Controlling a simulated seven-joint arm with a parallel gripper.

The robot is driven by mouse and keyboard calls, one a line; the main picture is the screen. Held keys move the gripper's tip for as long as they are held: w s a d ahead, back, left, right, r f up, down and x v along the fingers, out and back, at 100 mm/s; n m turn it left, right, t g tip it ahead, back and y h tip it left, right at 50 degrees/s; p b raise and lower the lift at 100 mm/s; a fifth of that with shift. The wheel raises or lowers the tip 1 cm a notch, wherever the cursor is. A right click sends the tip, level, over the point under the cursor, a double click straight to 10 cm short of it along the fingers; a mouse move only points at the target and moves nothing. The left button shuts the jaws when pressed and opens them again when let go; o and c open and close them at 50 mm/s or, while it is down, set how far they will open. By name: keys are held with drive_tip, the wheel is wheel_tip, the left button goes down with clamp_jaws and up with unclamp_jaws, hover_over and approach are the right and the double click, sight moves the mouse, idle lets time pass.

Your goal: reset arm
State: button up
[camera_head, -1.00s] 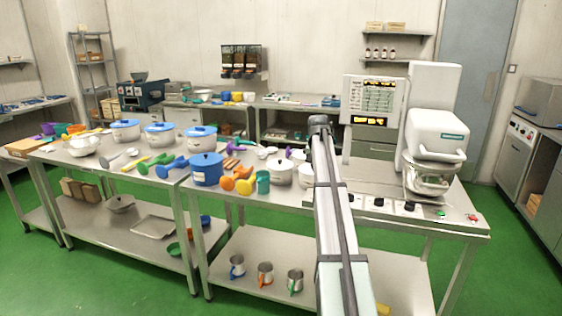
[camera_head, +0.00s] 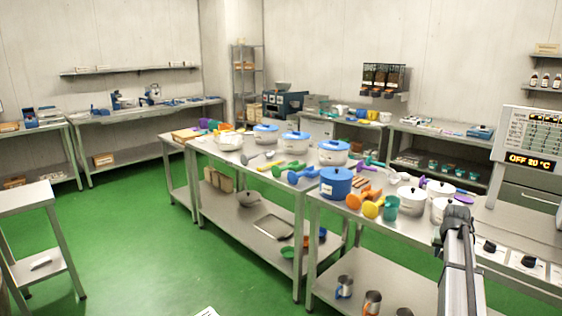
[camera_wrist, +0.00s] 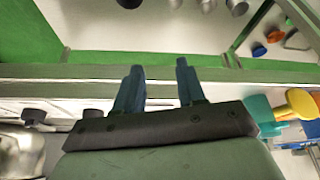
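My arm reaches in from the lower right of the head view, its end near the front edge of the right steel table (camera_head: 320,203). In the wrist view my gripper (camera_wrist: 161,82) has two blue-grey fingers standing apart with nothing between them. It is over the table's front edge, with the green floor and lower shelf showing beyond. The fingers themselves cannot be made out in the head view.
A control panel (camera_head: 530,140) stands at right. Metal mugs (camera_head: 372,302) are on the lower shelf. Green floor (camera_head: 150,235) is open at left.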

drive_tip(key=s+a+f+n+g+y, duration=0.1)
drive_tip(key=s+a+f, duration=0.6)
drive_tip(key=f, duration=0.3)
drive_tip(key=s+a+f+g+y, duration=0.1)
drive_tip(key=s+a+f+g, duration=0.1)
drive_tip(key=s+a+f, duration=0.7)
drive_tip(key=s+a+f+n+g+y, duration=0.1)
drive_tip(key=s+a+f, duration=0.35)
drive_tip(key=f, duration=0.75)
drive_tip(key=s+a+f+n+g, duration=0.1)
drive_tip(key=s+a+f, duration=0.4)
drive_tip(key=s, duration=0.5)
drive_tip(key=s+a+f+n+g, duration=0.1)
drive_tip(key=s+a+f+g, duration=0.2)
drive_tip(key=s+a+f, duration=0.3)
drive_tip(key=s+a+f+n+g, duration=0.1)
drive_tip(key=s+a+f, duration=0.5)
drive_tip(key=s, duration=0.9)
drive_tip(key=shift+s+a+f+n+g, duration=0.3)
drive_tip(key=shift+a+n+g, duration=0.1)
drive_tip(key=shift+g, duration=0.4)
